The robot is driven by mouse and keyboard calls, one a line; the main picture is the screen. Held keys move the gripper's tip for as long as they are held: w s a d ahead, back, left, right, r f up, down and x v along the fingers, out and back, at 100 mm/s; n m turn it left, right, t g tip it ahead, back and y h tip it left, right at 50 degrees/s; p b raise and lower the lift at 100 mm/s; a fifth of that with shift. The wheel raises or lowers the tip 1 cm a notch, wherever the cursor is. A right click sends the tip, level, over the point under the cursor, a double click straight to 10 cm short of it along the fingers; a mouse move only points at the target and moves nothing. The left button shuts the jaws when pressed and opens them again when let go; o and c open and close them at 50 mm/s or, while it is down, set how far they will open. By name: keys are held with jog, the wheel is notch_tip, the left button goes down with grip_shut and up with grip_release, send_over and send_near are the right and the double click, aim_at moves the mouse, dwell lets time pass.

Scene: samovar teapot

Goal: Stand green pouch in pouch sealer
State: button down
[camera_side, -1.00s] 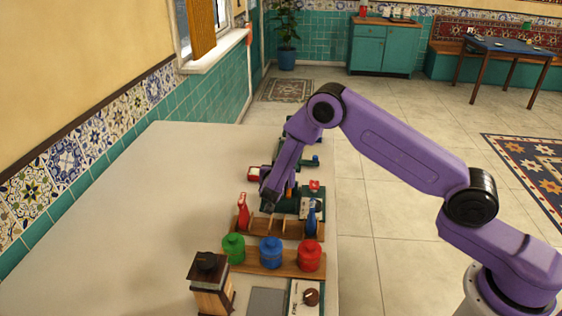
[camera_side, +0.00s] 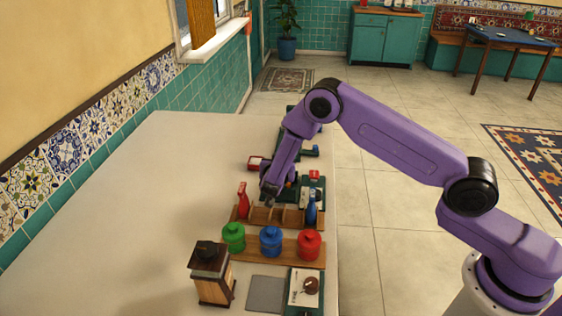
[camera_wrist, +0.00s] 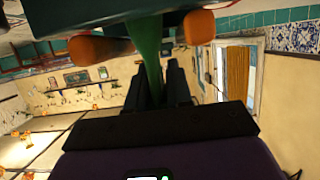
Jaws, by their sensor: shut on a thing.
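My gripper (camera_side: 269,194) is shut on a green thing that looks like the green pouch (camera_wrist: 147,50); the pouch shows between the dark fingers in the wrist view. The side view hides the pouch behind the gripper, just behind the wooden rack. In the wrist view, a dark teal body (camera_wrist: 60,24) with orange rounded ends (camera_wrist: 92,47) lies close around the pouch. It may be the pouch sealer; I cannot tell whether the pouch touches it or is in it.
The wooden rack (camera_side: 277,216) holds a red pouch (camera_side: 242,202) and a blue one (camera_side: 311,207). Green (camera_side: 233,238), blue (camera_side: 270,242) and red (camera_side: 309,245) jars stand nearer. A wooden grinder-like box (camera_side: 211,273) is at front left. The table's left side is clear.

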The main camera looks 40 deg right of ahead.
jog(key=shift+f, duration=0.4)
jog(key=c, duration=0.9)
grip_release()
jog(key=shift+c, duration=0.2)
